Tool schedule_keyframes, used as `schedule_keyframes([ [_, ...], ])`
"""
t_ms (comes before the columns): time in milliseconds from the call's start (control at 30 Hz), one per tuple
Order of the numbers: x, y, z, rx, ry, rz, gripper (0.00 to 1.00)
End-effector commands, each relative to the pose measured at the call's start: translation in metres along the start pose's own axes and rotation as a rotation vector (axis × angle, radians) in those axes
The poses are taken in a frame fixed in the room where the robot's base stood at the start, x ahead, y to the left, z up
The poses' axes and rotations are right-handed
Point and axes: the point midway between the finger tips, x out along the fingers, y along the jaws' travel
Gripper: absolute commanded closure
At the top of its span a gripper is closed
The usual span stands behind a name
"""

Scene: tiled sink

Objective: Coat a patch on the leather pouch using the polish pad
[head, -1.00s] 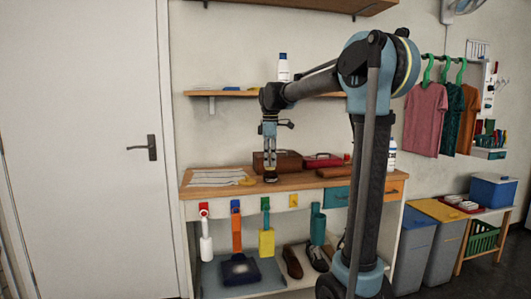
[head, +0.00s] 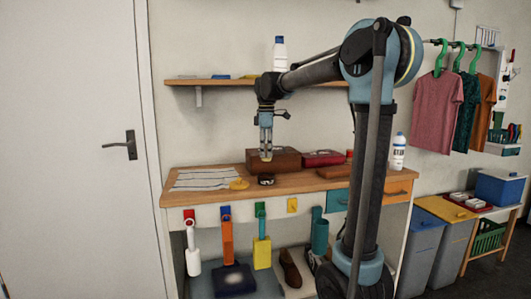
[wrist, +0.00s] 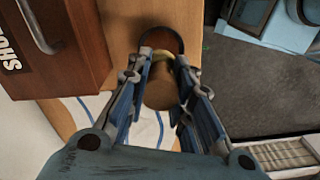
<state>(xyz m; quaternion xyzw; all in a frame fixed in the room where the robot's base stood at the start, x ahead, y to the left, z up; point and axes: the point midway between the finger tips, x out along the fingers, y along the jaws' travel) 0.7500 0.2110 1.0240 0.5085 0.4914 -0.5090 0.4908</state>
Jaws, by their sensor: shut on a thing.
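My gripper (head: 266,155) is shut on the polish pad (wrist: 159,90), which shows in the wrist view as a tan-brown cylinder with a pale yellow part at its far side. In the head view it hangs above the workbench, just in front of the brown box. A small round dark tin (head: 266,180) stands on the bench below the gripper; a dark rim (wrist: 162,33) beyond the fingertips looks like it. A flat brown piece (head: 335,172), apparently the leather pouch, lies on the bench to the right, apart from the gripper. Its coated state is too small to tell.
A brown box (head: 286,160) marked "SHO…" and a red case (head: 323,158) stand behind. A yellow disc (head: 239,184) and striped cloth (head: 204,179) lie left on the workbench (head: 190,200). A white bottle (head: 398,151) stands right. A shelf (head: 225,83) hangs above.

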Motion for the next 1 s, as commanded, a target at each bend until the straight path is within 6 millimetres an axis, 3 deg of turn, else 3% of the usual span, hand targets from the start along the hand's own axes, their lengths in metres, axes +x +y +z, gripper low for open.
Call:
schedule_keyframes([
  [267, 0.007, -0.001, -0.004, -0.004, -0.001, 0.000, 0.98],
  [800, 0.053, -0.001, -0.003, -0.004, -0.001, 0.000, 0.98],
  [1000, 0.061, -0.001, -0.003, -0.003, -0.001, 0.000, 0.98],
])
